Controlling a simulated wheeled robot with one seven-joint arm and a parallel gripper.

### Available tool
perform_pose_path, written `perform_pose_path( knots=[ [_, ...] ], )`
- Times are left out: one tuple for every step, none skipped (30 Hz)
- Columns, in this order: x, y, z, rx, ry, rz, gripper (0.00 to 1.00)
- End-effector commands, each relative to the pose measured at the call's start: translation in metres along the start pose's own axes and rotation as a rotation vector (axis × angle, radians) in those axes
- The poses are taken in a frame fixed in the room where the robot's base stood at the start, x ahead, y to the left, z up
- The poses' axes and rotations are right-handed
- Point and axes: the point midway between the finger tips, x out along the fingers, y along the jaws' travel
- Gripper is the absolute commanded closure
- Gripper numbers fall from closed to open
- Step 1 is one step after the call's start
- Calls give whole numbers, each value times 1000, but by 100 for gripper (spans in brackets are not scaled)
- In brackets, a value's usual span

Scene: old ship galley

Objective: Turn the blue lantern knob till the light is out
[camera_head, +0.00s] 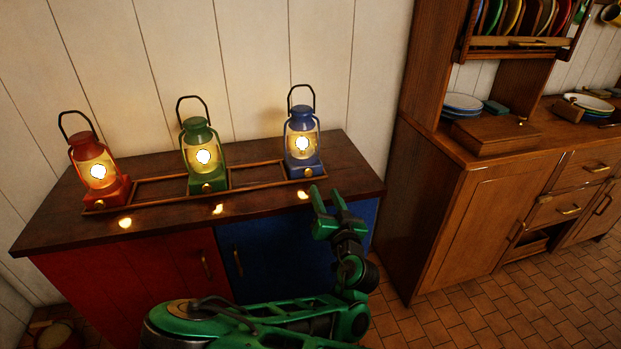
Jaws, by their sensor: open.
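The blue lantern (302,145) stands upright at the right end of a wooden rack on the cabinet top, with its light glowing. Its small brass knob (308,172) is on the front of its base. My gripper (328,194) is open and empty, in front of and slightly right of the blue lantern's base. Its fingers point up toward the knob. The picture does not clearly show how far the fingertips are from the knob, but they look apart from it.
A lit green lantern (203,157) and a lit red lantern (97,172) stand to the left in the same rack (150,200). The dark cabinet top (60,222) has red and blue doors. A tall wooden dresser (480,190) with plates stands at the right. Tiled floor lies between.

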Motion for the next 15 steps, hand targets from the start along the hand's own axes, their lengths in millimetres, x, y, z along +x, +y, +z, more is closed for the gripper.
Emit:
perform_pose_path(
  knots=[
    [-1,-7,6,-3,-12,-18,60],
    [-1,-9,8,-2,-18,-26,60],
    [-1,-11,10,0,-23,-32,60],
    [0,-12,10,1,-24,-35,60],
    [2,-13,11,2,-25,-36,60],
    [5,-13,11,3,-25,-36,60],
    [8,-13,10,4,-24,-36,60],
    [11,-13,10,5,-24,-35,60],
    [16,-13,10,6,-23,-36,60],
    [21,-13,10,7,-23,-35,60],
    [26,-13,10,8,-23,-35,60],
    [32,-14,10,8,-23,-36,60],
    [37,-14,10,8,-23,-36,60],
    [43,-14,11,7,-22,-35,60],
    [50,-14,10,7,-22,-35,60]
  ],
)
